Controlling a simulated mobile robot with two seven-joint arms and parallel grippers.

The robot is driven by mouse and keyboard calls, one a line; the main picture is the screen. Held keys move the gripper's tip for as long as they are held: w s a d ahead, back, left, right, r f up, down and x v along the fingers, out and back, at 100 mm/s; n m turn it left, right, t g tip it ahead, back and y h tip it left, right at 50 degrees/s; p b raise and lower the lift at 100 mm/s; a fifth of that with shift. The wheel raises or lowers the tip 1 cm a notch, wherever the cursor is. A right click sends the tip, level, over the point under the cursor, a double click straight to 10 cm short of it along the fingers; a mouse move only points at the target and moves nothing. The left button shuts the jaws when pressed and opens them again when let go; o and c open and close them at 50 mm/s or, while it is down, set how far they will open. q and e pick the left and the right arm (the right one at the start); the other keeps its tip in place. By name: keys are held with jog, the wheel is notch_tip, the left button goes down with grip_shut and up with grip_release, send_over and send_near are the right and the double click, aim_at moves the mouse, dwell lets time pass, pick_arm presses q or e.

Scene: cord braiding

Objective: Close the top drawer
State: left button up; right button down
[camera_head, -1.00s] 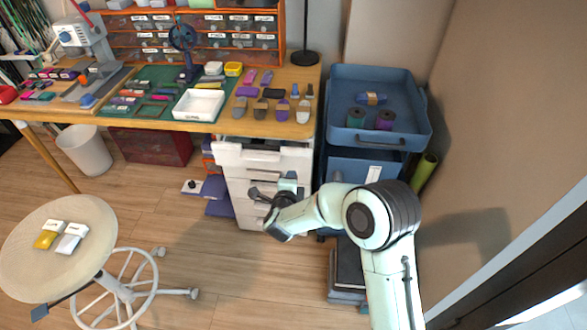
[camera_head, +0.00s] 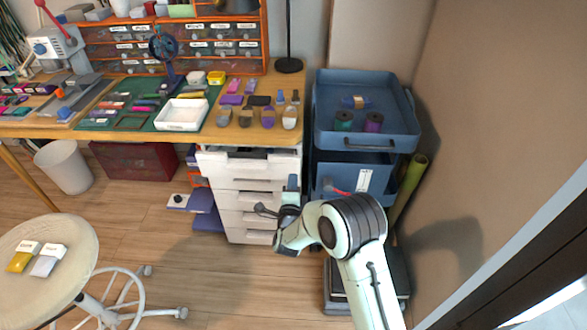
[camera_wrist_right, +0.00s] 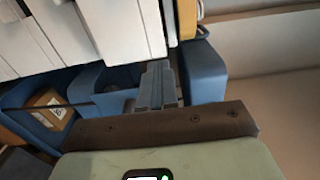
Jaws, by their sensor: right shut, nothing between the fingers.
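The white drawer cabinet (camera_head: 251,219) stands under the workbench. Its top drawer (camera_head: 225,166) looks pulled out, with its front ahead of the fronts below and a dark gap behind its upper edge. My right gripper (camera_head: 292,184) is at the cabinet's right front side, below the top drawer's level. In the right wrist view its closed fingers (camera_wrist_right: 158,85) hold nothing, and white drawer fronts (camera_wrist_right: 88,35) show at upper left. I cannot tell whether the fingers touch the cabinet. My left gripper is not in view.
A blue cart (camera_head: 367,140) with spools on top stands close to the cabinet's right side. The workbench (camera_head: 206,133) carries a white tray and small tools. A round stool (camera_head: 50,290) stands at lower left. Floor in front of the cabinet is clear.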

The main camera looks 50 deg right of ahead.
aim_at(295, 160)
jog(key=b+x, duration=0.1)
jog(key=x, duration=0.5)
jog(key=shift+w+d, duration=0.25)
jog(key=shift+d, duration=0.05)
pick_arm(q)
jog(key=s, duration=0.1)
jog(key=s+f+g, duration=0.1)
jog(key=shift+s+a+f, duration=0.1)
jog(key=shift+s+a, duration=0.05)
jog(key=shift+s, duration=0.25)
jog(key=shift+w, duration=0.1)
